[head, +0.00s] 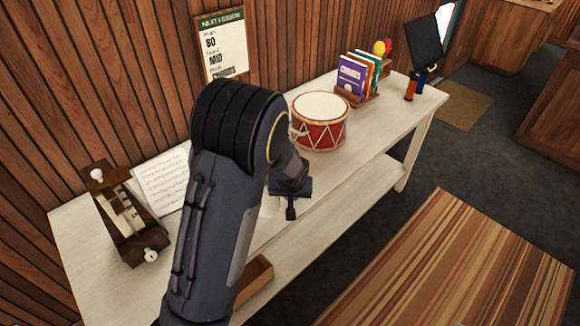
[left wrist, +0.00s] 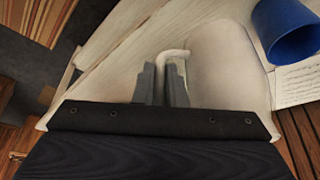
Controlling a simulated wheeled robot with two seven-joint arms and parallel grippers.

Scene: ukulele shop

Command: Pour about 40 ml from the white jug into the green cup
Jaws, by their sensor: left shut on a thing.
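The white jug (left wrist: 228,62) fills the upper middle of the left wrist view, with its curved handle running between my fingers. My left gripper (left wrist: 164,80) is shut on that handle. I see no green cup in either view. A blue cup (left wrist: 290,28) stands near the jug at the upper right of the left wrist view. My right gripper is not in view.
The white table (head: 345,185) runs along a wooden wall.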

